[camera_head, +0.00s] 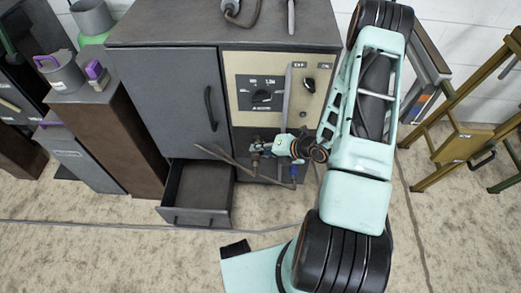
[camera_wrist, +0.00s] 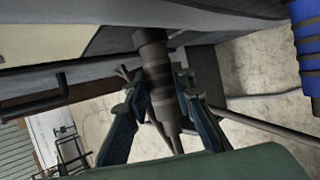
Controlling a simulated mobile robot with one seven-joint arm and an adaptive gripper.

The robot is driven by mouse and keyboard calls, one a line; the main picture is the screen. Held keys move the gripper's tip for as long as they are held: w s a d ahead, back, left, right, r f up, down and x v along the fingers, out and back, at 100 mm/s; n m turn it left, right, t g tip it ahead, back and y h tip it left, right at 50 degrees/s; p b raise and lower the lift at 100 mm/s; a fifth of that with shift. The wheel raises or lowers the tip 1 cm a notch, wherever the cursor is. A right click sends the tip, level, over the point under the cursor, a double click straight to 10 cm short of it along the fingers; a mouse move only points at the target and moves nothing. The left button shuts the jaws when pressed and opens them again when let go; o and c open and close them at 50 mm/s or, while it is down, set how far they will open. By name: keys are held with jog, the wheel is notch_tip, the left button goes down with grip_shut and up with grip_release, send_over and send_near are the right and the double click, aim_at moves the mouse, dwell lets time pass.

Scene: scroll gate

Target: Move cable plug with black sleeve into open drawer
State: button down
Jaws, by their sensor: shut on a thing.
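The open drawer (camera_head: 197,222) is pulled out at the bottom left of the grey cabinet in the head view, and its inside looks empty. My gripper (camera_head: 262,148) is to the right of the drawer and above it, in front of the cabinet. In the wrist view my gripper (camera_wrist: 162,88) is shut on a dark brown-black ribbed cable plug (camera_wrist: 154,55), with one finger on each side. The plug also shows small in the head view (camera_head: 256,158). I cannot tell whether its far end touches the cabinet.
A blue-sleeved plug (camera_head: 294,171) hangs near my gripper and shows at the right edge of the wrist view (camera_wrist: 308,45). Thin rods or cables cross near the gripper. A control panel (camera_head: 262,93) and closed door (camera_head: 175,95) are above.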

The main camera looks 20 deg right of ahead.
aim_at(258, 162)
jog(key=shift+s+a, duration=0.1)
jog(key=shift+s, duration=0.2)
dwell(0.6)
jog(key=shift+s+a, duration=0.2)
jog(key=shift+s, duration=0.45)
jog(key=shift+s+a, duration=0.25)
jog(key=shift+s, duration=0.4)
jog(key=shift+s+a, duration=0.2)
jog(key=shift+s, duration=0.45)
jog(key=shift+s, duration=0.1)
